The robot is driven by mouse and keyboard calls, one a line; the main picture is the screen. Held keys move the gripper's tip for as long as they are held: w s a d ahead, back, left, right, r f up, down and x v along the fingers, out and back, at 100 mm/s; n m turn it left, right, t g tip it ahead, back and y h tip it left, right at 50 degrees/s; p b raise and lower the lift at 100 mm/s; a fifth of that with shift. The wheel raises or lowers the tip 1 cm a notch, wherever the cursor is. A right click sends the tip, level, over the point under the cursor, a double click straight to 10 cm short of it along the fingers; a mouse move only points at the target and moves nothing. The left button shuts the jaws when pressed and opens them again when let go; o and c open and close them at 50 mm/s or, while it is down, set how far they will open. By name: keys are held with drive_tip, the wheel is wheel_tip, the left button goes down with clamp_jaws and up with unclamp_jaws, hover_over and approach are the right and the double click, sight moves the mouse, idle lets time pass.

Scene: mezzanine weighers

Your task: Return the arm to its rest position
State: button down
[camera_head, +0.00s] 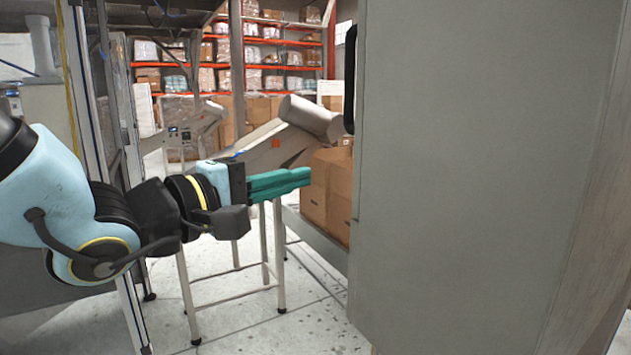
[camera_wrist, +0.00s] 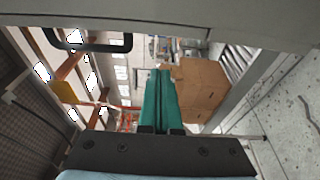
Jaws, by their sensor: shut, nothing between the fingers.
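My gripper (camera_head: 308,176) is at the end of my light blue and black arm, which reaches in from the left in the head view. Its teal fingers are shut together with nothing between them. They point right, toward a large grey panel (camera_head: 470,170) with a black handle (camera_head: 349,80). In the wrist view my gripper (camera_wrist: 161,75) shows at the centre, its fingers side by side. The grey panel runs across the top of that view, with its black handle (camera_wrist: 92,42) at upper left.
Cardboard boxes (camera_head: 328,190) stand on a low conveyor (camera_head: 318,238) behind the fingertips and also show in the wrist view (camera_wrist: 200,90). A metal stand (camera_head: 232,296) is below my gripper. A metal post (camera_head: 88,150) is at left. Shelving (camera_head: 270,40) is far back. Speckled floor (camera_head: 270,325) is open at lower centre.

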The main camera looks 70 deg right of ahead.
drive_tip(key=shift+v, duration=1.35)
